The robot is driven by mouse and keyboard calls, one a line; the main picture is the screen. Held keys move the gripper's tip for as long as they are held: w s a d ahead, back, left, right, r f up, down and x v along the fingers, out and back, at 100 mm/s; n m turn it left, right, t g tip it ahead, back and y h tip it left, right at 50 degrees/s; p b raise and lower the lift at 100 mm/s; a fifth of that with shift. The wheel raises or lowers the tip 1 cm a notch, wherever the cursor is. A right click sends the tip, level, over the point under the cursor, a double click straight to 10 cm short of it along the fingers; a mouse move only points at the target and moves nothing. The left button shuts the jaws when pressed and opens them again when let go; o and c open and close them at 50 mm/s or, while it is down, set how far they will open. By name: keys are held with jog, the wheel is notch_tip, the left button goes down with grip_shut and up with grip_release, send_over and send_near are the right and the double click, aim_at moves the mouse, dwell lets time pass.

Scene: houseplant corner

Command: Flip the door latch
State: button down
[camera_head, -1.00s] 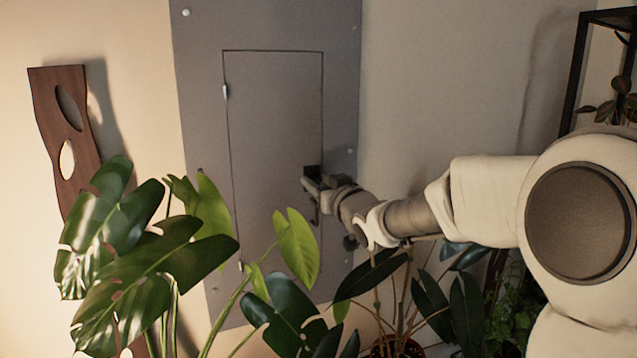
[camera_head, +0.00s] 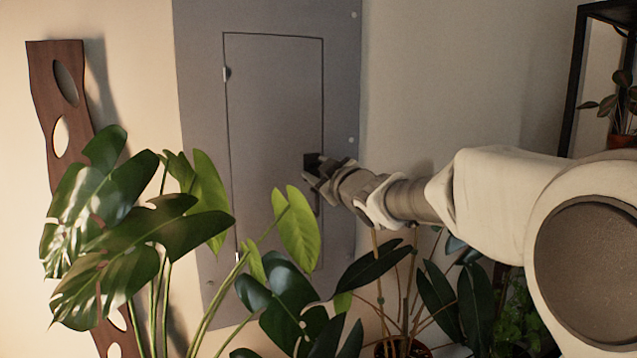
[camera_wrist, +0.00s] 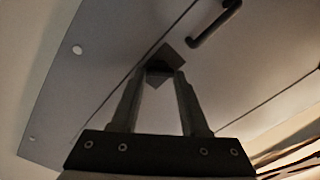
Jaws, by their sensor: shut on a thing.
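The grey metal panel door (camera_head: 275,120) is flat in its frame on the wall. The small dark latch (camera_head: 312,158) sits at the door's right edge. My gripper (camera_head: 311,176) reaches it from the right and is shut on it. In the wrist view, the fingers of my gripper (camera_wrist: 164,78) converge on the dark, angular latch (camera_wrist: 173,57), which lies over the door's edge seam. The fingertips partly hide the latch, so its exact turn is hard to read.
A dark bar handle (camera_wrist: 215,24) is on the door close to the latch. A large-leaved plant (camera_head: 150,225) stands in front at lower left. Another potted plant (camera_head: 375,270) stands below my arm. A black shelf (camera_head: 571,85) is at right. Wall left of my arm's shelf side is clear.

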jog(key=n+b, duration=0.3)
jog(key=n, duration=0.2)
jog(key=shift+f+n, duration=0.15)
jog(key=shift+n, duration=0.15)
jog(key=shift+a+n+b, duration=0.1)
jog(key=shift+n+b, duration=1.2)
jog(key=shift+n, duration=1)
jog(key=shift+c, duration=2)
grip_release()
jog(key=shift+s, duration=0.1)
jog(key=p+v, duration=0.1)
jog(key=v, duration=1.6)
jog(key=shift+s, duration=0.15)
